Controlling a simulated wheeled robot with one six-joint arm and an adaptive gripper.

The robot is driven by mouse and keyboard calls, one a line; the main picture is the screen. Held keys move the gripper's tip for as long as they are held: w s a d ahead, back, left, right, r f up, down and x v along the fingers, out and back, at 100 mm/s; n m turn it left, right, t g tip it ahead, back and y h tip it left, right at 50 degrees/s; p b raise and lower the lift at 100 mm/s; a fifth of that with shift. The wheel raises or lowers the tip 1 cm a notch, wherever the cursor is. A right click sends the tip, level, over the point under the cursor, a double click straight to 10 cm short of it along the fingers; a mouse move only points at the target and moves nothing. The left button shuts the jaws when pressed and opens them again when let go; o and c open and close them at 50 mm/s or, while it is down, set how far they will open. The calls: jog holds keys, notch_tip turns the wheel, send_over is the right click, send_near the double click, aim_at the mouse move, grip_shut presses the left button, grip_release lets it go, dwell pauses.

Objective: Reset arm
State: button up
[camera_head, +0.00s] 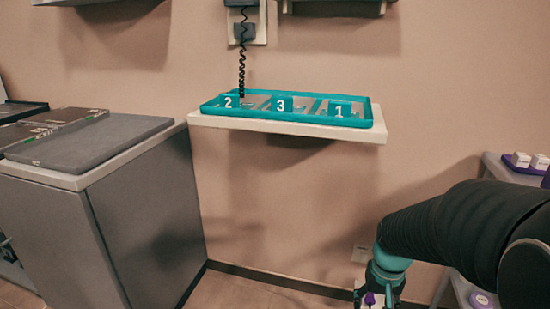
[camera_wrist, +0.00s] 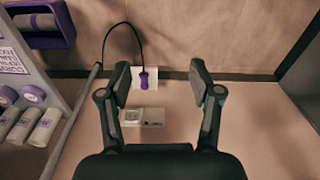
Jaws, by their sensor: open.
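My arm comes in from the right edge of the head view, bent downward. My gripper (camera_head: 380,297) is at the bottom of that view, partly cut off by the lower edge. In the wrist view my gripper (camera_wrist: 160,82) has its two dark fingers spread apart, with nothing held between them. Beyond the fingers are a wall outlet plate with a purple plug (camera_wrist: 148,80) and a dark cable. Below the plug is a small pale box-like fixture (camera_wrist: 142,116).
A wall shelf (camera_head: 290,127) carries a teal tray (camera_head: 372,123) with compartments labelled 2, 3 and 1. A grey cabinet (camera_head: 130,230) stands at left. A rack (camera_wrist: 62,100) with rolls and a purple bin (camera_wrist: 42,42) is close at the gripper's left. Floor between cabinet and arm is clear.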

jog(key=s+a+r+t+p, duration=0.1)
jog(key=s+a+r+p, duration=0.1)
jog(key=s+r, duration=0.2)
jog(key=s+a+r+n+t+p, duration=0.1)
jog(key=s+r, duration=0.3)
jog(key=r, duration=0.5)
jog(key=s+a+r+n+t+p, duration=0.1)
jog(key=s+a+r+t+p, duration=0.2)
jog(key=r, duration=0.4)
jog(key=shift+s+a+r, duration=0.3)
jog(key=shift+s+a, duration=0.05)
jog(key=shift+s, duration=0.05)
jog(key=shift+f, duration=0.1)
